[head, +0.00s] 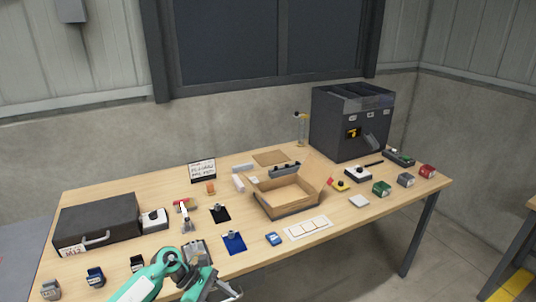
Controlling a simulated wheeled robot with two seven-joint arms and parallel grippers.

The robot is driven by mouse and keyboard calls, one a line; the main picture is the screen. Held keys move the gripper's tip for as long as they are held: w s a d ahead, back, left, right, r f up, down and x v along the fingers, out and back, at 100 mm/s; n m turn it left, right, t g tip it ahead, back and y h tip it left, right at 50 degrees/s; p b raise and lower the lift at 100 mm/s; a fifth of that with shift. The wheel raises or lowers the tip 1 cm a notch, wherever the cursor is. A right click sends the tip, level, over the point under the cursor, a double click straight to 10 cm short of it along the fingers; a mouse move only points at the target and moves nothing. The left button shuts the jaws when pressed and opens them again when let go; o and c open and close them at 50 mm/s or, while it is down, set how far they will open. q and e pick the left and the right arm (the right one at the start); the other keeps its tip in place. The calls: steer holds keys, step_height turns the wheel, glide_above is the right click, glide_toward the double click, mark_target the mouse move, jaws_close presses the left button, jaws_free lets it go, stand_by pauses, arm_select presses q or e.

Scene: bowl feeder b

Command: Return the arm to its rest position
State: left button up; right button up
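One teal and white arm of mine comes in at the bottom left, and I take it for my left arm. Its elbow is bent above the table's front edge. My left gripper (231,291) is grey and sits low at the bottom edge of the head view, in front of the table. It is partly cut off, so I cannot tell whether it is open or shut. No held object shows at it. My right arm and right gripper are not in view.
The wooden table (330,238) carries a black case (97,222), an open cardboard box (287,207), a dark feeder machine (350,125), a blue mat (234,243) and several small coloured blocks. A dark tray (196,250) lies close behind my arm.

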arm_select(q)
step_height(320, 180, down, 14)
steer(key=w+n+t+h, duration=0.3)
steer(key=n+t, duration=0.7)
steer(key=n, duration=1.1)
steer(key=s+a+f+n+t+y, duration=0.2)
steer(key=s+a+f+n+y, duration=0.15)
steer(key=f+n, duration=0.45)
steer(key=s+a+f+n+t+y, duration=0.25)
steer(key=s+a+f+n, duration=0.2)
steer(key=f+n, duration=0.3)
steer(key=s+a+f+n+g+y, duration=0.35)
steer(key=s+f+n, duration=0.25)
steer(key=s+f, duration=0.3)
steer(key=s+a+f+n+g+y, duration=0.1)
steer(key=s+f+n, duration=0.3)
steer(key=s, duration=0.7)
steer(key=s+f+n+g+y, duration=0.1)
steer(key=s+f+n+g, duration=0.3)
steer(key=s, duration=0.7)
steer(key=s+a+f+n+g+y, duration=0.1)
steer(key=s+f+n, duration=0.3)
steer(key=s, duration=0.8)
steer(key=shift+a+f+g, duration=0.35)
steer(key=shift+f+g, duration=0.05)
steer(key=shift+g, duration=0.5)
steer(key=shift+y, duration=0.25)
